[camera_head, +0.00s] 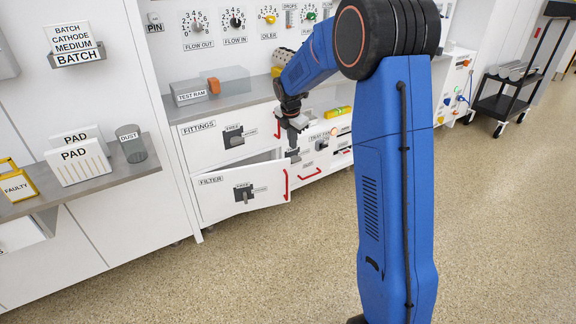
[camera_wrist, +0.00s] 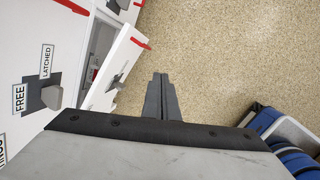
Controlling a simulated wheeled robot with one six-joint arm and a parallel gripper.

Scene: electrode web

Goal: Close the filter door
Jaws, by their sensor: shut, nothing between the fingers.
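The filter door (camera_head: 222,205) is a white panel labelled FILTER, with a dark latch plate and grey knob (camera_head: 245,192) and a red handle (camera_head: 286,185) at its right edge. It stands ajar, its right edge swung out from the cabinet, with an opening showing behind its top. In the wrist view the door (camera_wrist: 126,62) is left of my fingers, with its red handle (camera_wrist: 141,43) and a gap into the compartment. My gripper (camera_head: 293,156) is shut and empty, above and near the door's free edge; it also shows in the wrist view (camera_wrist: 161,78). I see no contact.
The fittings door (camera_head: 205,147) above is shut, with its own latch knob (camera_wrist: 55,96). A counter (camera_head: 235,102) holds a test ram box (camera_head: 188,92) and an orange block. At left, a shelf (camera_head: 110,178) sticks out. The speckled floor (camera_head: 280,260) in front is clear.

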